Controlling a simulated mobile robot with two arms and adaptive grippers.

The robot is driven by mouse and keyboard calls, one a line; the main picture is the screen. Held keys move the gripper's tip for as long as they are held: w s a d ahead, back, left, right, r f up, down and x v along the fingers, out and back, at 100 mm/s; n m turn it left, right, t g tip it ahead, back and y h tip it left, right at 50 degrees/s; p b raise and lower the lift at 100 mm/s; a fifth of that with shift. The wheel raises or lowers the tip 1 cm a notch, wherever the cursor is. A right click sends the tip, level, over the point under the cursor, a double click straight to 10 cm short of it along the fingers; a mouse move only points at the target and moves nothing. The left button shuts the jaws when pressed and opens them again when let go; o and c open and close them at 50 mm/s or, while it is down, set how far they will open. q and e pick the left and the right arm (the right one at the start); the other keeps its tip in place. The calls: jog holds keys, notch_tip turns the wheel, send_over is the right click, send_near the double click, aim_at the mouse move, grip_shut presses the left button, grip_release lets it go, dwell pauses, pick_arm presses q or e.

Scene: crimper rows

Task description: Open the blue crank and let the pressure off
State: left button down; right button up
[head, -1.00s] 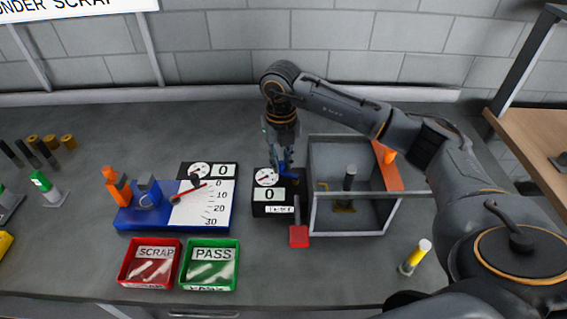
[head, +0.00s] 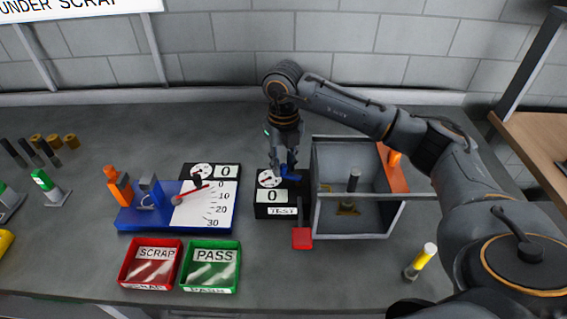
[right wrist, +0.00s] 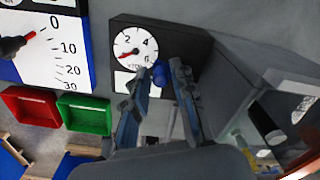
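The blue crank (head: 291,178) is on the black test box (head: 276,211), at the right of its round dial (head: 268,179). The box's number window reads 0. In the right wrist view the crank (right wrist: 160,75) lies between the two fingertips of my right gripper (right wrist: 160,66), and the dial's red needle points to the lower left, near the low end. The fingers stand apart, wider than the crank; firm contact on both sides does not show. In the head view my right gripper (head: 287,168) comes down from above and partly hides the crank. My left gripper is out of view.
An open grey-framed chamber (head: 358,230) stands right beside the box, with a red tab (head: 302,238) in front. A blue gauge stand (head: 150,218), red SCRAP tray (head: 127,282) and green PASS tray (head: 189,283) are to the left.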

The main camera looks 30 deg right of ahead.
notch_tip(320, 180, up, 12)
dwell(0.6)
dwell(2.0)
